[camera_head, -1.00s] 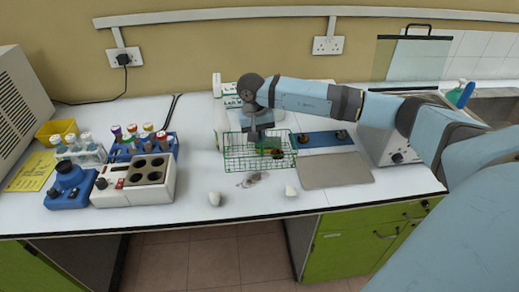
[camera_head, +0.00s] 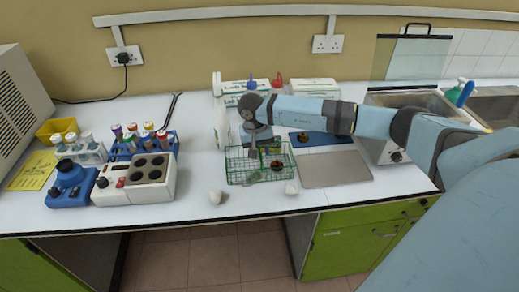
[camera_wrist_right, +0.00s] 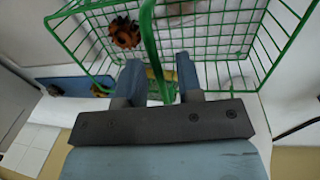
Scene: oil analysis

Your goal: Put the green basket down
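The green wire basket (camera_head: 241,179) is near the front of the white bench, left of a grey plate. I cannot tell whether its base touches the bench. My right gripper (camera_head: 258,152) is above the basket, fingers pointing down. In the right wrist view, the fingers (camera_wrist_right: 158,75) stand either side of the green handle (camera_wrist_right: 149,30) and look closed around it, with a small gap visible. A brown, gear-like piece (camera_wrist_right: 125,33) shows in the basket; the gripper hides part of the inside. My left gripper is not in view.
The grey plate (camera_head: 334,169) lies close to the basket's right. White pieces lie in front, at left (camera_head: 215,197) and right (camera_head: 291,188). A white block heater (camera_head: 146,178) and racks stand at left. Boxes (camera_head: 314,88) stand behind. The front edge is near.

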